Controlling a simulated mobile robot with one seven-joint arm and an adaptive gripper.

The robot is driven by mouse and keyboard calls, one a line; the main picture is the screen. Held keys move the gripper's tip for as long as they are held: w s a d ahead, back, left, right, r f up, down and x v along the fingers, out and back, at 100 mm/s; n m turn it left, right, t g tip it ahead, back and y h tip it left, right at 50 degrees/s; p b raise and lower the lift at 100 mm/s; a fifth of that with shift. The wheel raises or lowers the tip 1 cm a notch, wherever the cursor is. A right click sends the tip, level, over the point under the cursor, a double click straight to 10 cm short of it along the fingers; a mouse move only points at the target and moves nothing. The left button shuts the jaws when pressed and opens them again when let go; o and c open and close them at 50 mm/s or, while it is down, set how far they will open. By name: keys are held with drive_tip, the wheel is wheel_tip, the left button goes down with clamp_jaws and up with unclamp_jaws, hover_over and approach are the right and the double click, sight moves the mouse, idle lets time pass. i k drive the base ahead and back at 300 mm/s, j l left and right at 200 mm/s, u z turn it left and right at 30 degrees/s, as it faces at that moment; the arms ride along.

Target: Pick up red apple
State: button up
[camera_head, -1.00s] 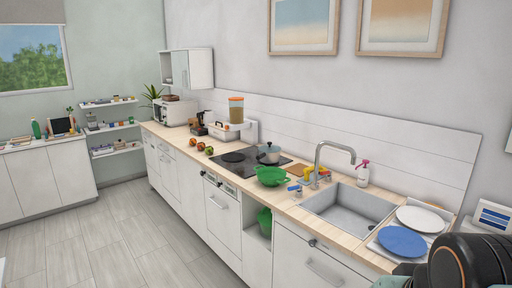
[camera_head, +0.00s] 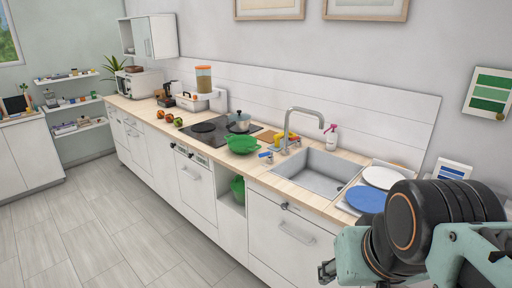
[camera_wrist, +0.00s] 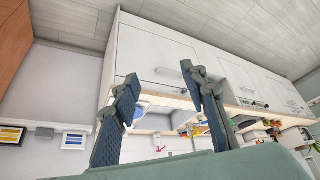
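Several small round red, orange and green items sit in a row on the wooden countertop (camera_head: 139,107), left of the cooktop. The reddish one (camera_head: 169,117) in the middle may be the red apple; it is too small to be sure. A red-and-green one (camera_head: 178,122) is nearest the cooktop. My gripper (camera_wrist: 160,77) is open and empty in the wrist view, its two dark fingers spread apart. It is far from the fruit. In the head view only a small part of my gripper (camera_head: 327,272) shows at the lower right, beside the counter front.
Along the counter are a black cooktop (camera_head: 203,127), a green colander (camera_head: 241,144), a grey pot (camera_head: 238,122), a sink (camera_head: 320,175) with a tall faucet (camera_head: 322,121), and a blue plate (camera_head: 366,199). The floor (camera_head: 95,225) before the cabinets is clear.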

sight(170, 117)
drive_tip(key=i+j+u, duration=1.2)
drive_tip(key=i, duration=0.15)
drive_tip(key=i+u, duration=0.4)
drive_tip(key=i+z, duration=0.1)
drive_tip(key=i, duration=1.2)
drive_tip(key=i+j+z, duration=0.1)
drive_tip(key=i, duration=1.05)
drive_tip(key=i+z, duration=0.3)
drive_tip(key=i, duration=0.2)
drive_tip(key=i+j+z, duration=0.15)
drive_tip(key=i+z, duration=0.2)
drive_tip(key=i, duration=0.15)
drive_tip(key=i+z, duration=0.2)
drive_tip(key=z, duration=0.15)
drive_tip(key=i+z, duration=0.2)
drive_tip(key=z, duration=0.2)
drive_tip(key=i+j+z, duration=0.1)
drive_tip(key=z, duration=0.25)
drive_tip(key=i, duration=0.1)
